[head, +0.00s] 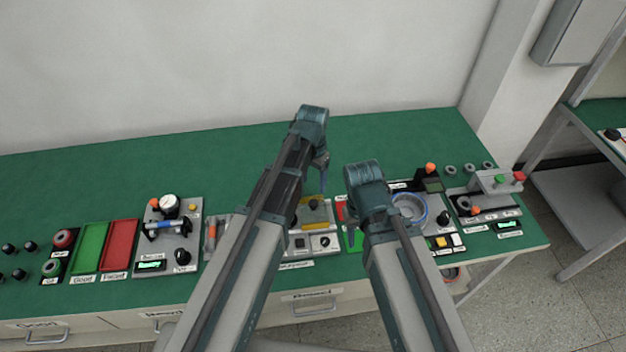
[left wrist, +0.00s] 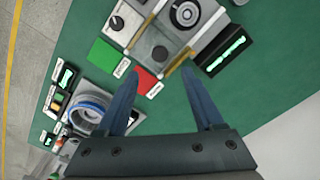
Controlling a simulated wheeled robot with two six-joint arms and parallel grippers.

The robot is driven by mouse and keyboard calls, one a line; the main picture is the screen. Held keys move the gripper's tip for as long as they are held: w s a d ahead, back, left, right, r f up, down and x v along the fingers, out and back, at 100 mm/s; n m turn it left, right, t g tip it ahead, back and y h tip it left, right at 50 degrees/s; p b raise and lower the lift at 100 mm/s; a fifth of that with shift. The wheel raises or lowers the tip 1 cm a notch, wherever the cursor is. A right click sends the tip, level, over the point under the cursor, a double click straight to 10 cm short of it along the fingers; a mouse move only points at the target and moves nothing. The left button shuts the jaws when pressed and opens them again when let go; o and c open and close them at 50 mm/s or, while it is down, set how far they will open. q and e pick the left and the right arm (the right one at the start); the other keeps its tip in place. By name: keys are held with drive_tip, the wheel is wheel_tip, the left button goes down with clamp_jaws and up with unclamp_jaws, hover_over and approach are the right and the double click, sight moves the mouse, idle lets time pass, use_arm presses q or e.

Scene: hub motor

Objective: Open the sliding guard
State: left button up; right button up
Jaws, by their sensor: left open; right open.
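The station in the middle of the bench (head: 318,242) is partly hidden by my left arm. It carries a yellow-amber part (head: 315,215) and a black knob (head: 324,242). In the left wrist view the station (left wrist: 143,47) shows a ringed disc (left wrist: 186,13), a dark round knob (left wrist: 160,53) and a yellowish strip along one edge. I cannot tell which part is the sliding guard or how it stands. My left gripper (head: 322,182) is open and empty above the station; its fingers (left wrist: 160,76) point towards it. My right gripper (head: 365,185) is to the right, its fingers mostly hidden.
Green and red pads (head: 90,247) and a gauge station (head: 172,235) stand left. A station with a blue ring (head: 408,208) is beside my right arm, and a grey fixture with coloured knobs (head: 495,182) is further right. The back of the green bench (head: 100,165) is clear.

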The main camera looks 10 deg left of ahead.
use_arm(q)
wheel_tip(320, 180, up, 4)
drive_tip(key=p, duration=0.3)
drive_tip(key=shift+r, duration=0.2)
drive_tip(key=s+d+f+n+b, duration=0.1)
drive_tip(key=s+f+b, duration=0.2)
drive_tip(key=s, duration=0.5)
drive_tip(key=s+d+f+n+y+b, duration=0.1)
drive_tip(key=s+f+b, duration=0.2)
drive_tip(key=s, duration=0.6)
drive_tip(key=shift+f+b, duration=0.35)
drive_tip(key=shift+f, duration=0.05)
